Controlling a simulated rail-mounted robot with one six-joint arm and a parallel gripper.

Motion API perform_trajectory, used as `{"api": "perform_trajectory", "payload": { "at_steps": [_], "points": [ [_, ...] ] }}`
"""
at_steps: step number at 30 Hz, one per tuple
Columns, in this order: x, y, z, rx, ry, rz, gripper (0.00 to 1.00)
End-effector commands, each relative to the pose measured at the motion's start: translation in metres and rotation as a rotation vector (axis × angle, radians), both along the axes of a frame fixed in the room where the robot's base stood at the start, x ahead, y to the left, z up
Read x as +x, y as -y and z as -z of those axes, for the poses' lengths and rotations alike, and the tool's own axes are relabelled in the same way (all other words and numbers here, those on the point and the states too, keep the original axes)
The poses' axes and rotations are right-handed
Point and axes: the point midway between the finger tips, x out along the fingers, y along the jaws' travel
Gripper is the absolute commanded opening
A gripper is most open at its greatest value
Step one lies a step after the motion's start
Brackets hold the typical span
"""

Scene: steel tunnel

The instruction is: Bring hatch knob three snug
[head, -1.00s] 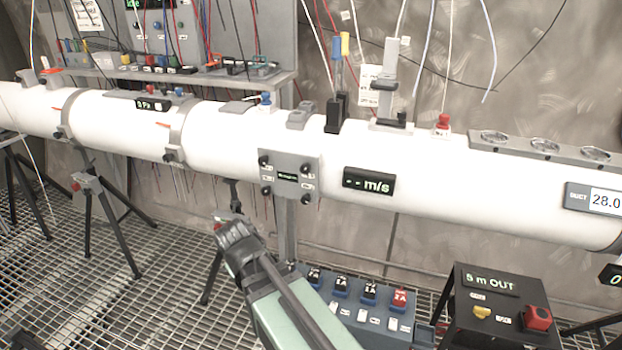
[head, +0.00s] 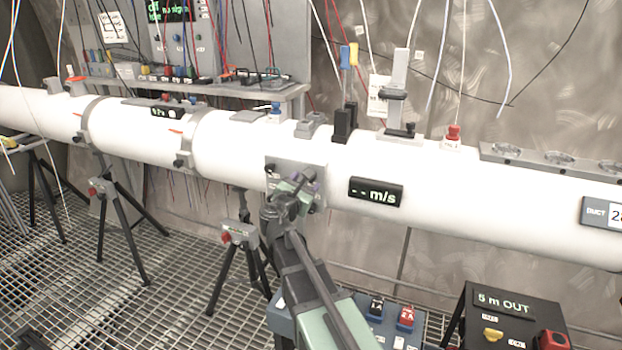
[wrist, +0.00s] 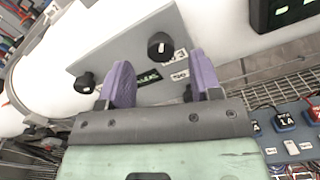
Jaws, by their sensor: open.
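The hatch is a grey square plate (head: 284,164) on the front of the white duct, with a black knob at each corner. In the wrist view the plate (wrist: 112,58) shows at an angle, with one black knob (wrist: 160,46) beyond and between my fingertips. A label next to it seems to end in 3. Another knob (wrist: 85,82) is left of my left finger, and a third (wrist: 188,93) is partly hidden by the right finger. My gripper (wrist: 162,72), with purple fingers, is open and empty in front of the plate.
A dark "m/s" display (head: 376,192) sits on the duct just right of the hatch. Tripod stands (head: 118,225) are under the duct. A blue box with switches (head: 395,320) and a black "5 m OUT" box (head: 505,303) stand low at the right.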

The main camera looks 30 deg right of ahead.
Motion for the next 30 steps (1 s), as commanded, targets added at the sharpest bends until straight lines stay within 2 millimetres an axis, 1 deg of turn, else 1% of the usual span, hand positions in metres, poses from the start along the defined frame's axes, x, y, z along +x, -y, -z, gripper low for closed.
{"api": "perform_trajectory", "payload": {
  "at_steps": [1,3,6,9,15,17,25,30],
  "points": [
    [0.01,0.01,0.0,0.0,0.0,0.003,0.58],
    [0.019,0.02,0.0,0.001,0.0,0.002,0.58],
    [0.026,0.03,0.0,0.001,0.0,0.002,0.58],
    [0.029,0.034,0.0,0.001,0.001,0.001,0.58],
    [0.029,0.034,0.0,0.002,0.001,0.001,0.58],
    [0.029,0.034,0.0,0.002,0.001,0.001,0.51],
    [0.029,0.034,0.0,0.002,0.001,0.001,0.1],
    [0.029,0.034,0.0,0.005,0.005,0.001,0.09]
  ]
}}
